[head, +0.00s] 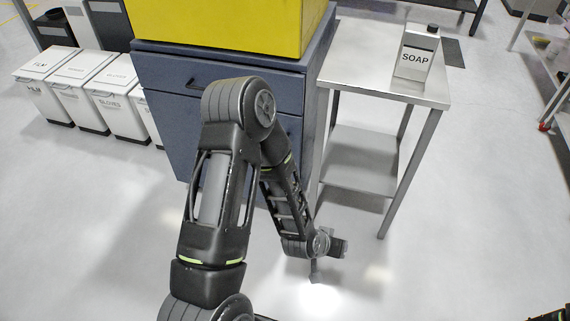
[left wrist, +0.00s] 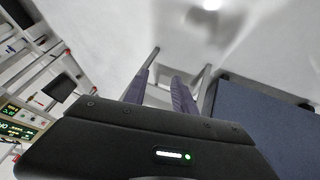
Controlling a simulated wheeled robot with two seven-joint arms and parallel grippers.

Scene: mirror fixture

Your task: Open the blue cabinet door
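The blue cabinet (head: 165,75) stands at the back centre, with a yellow block on top. A dark handle (head: 194,86) shows on its upper front. My left arm covers much of the lower front, and no door handle can be made out there. In the left wrist view a blue cabinet panel (left wrist: 275,115) fills the right side, with a dark handle-like piece at the right edge. My left gripper (left wrist: 166,75) has its two fingers apart with nothing between them. It is low, in front and to the right of the cabinet, apart from the panel.
A metal table (head: 372,84) with a lower shelf stands right of the cabinet, close behind my left gripper. White bins (head: 88,88) stand left of the cabinet. The floor in front is clear.

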